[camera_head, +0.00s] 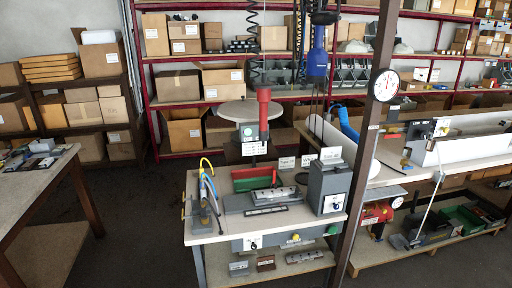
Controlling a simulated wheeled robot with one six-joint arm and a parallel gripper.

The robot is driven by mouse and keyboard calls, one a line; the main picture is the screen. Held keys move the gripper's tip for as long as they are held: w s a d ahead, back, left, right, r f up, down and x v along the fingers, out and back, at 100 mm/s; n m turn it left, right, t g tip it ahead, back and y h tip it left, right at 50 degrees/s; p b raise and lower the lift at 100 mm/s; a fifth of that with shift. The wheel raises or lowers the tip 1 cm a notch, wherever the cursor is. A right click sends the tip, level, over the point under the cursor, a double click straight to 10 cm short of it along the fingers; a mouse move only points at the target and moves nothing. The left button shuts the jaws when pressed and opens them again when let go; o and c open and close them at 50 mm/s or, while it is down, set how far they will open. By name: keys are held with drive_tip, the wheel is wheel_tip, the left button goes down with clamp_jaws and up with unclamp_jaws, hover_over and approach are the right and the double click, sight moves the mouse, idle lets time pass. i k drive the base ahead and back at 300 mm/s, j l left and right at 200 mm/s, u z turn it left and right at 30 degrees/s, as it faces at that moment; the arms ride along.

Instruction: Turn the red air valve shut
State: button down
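I cannot pick out the red air valve for certain. A round white pressure gauge (387,86) is fixed high on that post. A red upright cylinder (264,102) stands above a grey-green unit with a white label at the back of the middle bench; it looks like a tool or press part. My gripper and arm are not in view.
The middle bench (211,232) holds a green-and-red bin (254,178), a grey metal block (330,187) and a fixture with blue and yellow hoses (207,200). A wooden table (40,167) stands left. Open floor (125,210) lies between them. Shelves with cartons line the back.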

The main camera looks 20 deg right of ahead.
sight(395, 134)
drive_tip(key=z, duration=1.55)
